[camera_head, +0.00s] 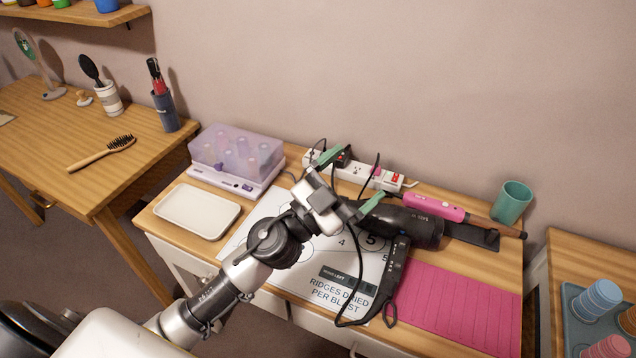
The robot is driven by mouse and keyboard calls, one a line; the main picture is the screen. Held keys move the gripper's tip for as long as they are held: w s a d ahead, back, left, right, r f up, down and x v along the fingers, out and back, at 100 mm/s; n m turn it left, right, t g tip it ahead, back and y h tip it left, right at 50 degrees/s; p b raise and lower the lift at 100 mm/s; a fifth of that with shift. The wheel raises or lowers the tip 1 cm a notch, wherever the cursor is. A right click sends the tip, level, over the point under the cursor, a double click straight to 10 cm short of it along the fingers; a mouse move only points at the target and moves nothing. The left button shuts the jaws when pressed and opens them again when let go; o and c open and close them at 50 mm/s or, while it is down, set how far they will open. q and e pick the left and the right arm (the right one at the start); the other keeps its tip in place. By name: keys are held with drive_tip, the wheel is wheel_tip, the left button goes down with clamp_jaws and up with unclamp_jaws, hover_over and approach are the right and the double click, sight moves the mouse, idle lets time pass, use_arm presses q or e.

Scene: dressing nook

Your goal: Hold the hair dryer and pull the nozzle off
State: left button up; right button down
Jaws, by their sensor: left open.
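The black hair dryer (415,228) lies on the small wooden table, its barrel pointing left-right and its handle (393,275) towards the front. Its left end is partly hidden by my left gripper, and I cannot clearly make out the nozzle. A flat dark piece (475,236) extends right from the barrel; I cannot tell whether it is the nozzle or a separate pad. My left gripper (350,180) is open, with green fingertips spread wide and nothing between them. It is at the dryer's left end, one fingertip close to the barrel. My right gripper is out of view.
A pink-handled styling iron (437,207) and a teal cup (512,202) are behind the dryer. A white power strip (365,172) with cords is at the back. A pink mat (455,305), white tray (197,211) and purple-lidded box (237,155) take up the table. A black cord loops near the dryer.

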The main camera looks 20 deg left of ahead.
use_arm(q)
wheel_tip(320, 180, down, 7)
drive_tip(key=w+d+m+g, duration=0.2)
drive_tip(key=d+m+g, duration=0.1)
drive_tip(key=m+g, duration=0.85)
drive_tip(key=w+a+f+n+g+y, duration=0.1)
drive_tip(key=w+a+f+n+y, duration=0.1)
drive_tip(key=a+y, duration=0.3)
drive_tip(key=w+a+f+n+g+y, duration=0.2)
drive_tip(key=a+f+n+y, duration=0.1)
drive_tip(key=a, duration=0.4)
drive_tip(key=x, duration=0.9)
drive_tip(key=shift+w+d+r, duration=0.25)
drive_tip(key=shift+r, duration=0.05)
drive_tip(key=shift+w+d+f, duration=0.2)
drive_tip(key=shift+d+f, duration=0.05)
drive_tip(key=shift+f, duration=0.25)
